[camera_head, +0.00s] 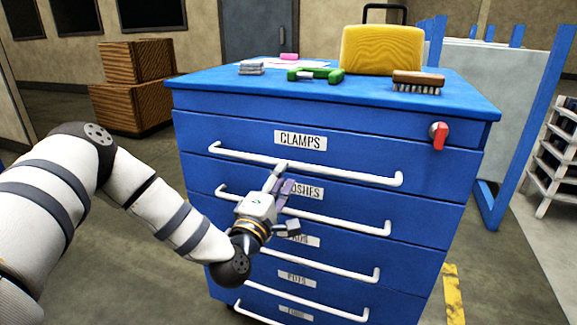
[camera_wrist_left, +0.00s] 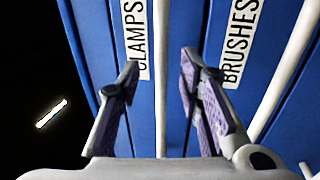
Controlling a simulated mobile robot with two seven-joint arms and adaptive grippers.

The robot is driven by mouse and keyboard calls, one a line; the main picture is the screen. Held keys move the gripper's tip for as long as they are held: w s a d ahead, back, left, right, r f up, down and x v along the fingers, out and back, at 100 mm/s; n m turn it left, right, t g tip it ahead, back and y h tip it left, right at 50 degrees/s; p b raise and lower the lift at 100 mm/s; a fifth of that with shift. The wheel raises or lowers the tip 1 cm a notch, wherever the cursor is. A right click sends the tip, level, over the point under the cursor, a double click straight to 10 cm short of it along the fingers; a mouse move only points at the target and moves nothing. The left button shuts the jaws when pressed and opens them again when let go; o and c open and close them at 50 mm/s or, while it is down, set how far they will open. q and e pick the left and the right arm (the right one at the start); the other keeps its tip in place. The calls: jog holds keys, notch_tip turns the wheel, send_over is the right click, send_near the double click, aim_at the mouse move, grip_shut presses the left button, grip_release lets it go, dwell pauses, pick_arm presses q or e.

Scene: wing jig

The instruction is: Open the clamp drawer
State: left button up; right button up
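The clamp drawer (camera_head: 340,160) is the top labelled drawer of a blue cabinet, and its front looks flush with the cabinet. Its label CLAMPS (camera_head: 300,140) sits above a long white bar handle (camera_head: 345,173). My left gripper (camera_head: 284,180) is at the middle of this handle, partly over the drawer below. In the left wrist view the handle (camera_wrist_left: 162,60) runs between the two spread fingers (camera_wrist_left: 160,75), with gaps on both sides. The gripper is open. My right gripper is not in view.
The brushes drawer handle (camera_head: 340,222) is close below the gripper. A red lock knob (camera_head: 438,134) is at the upper right. On the cabinet top (camera_head: 220,82) lie a brush (camera_head: 418,82), a green tool (camera_head: 318,75) and a yellow case (camera_head: 382,50). Wooden crates (camera_head: 130,105) stand at left.

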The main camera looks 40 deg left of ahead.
aim_at(290, 166)
pick_arm(q)
jog(key=x, duration=0.5)
jog(key=shift+w, duration=0.35)
grip_shut()
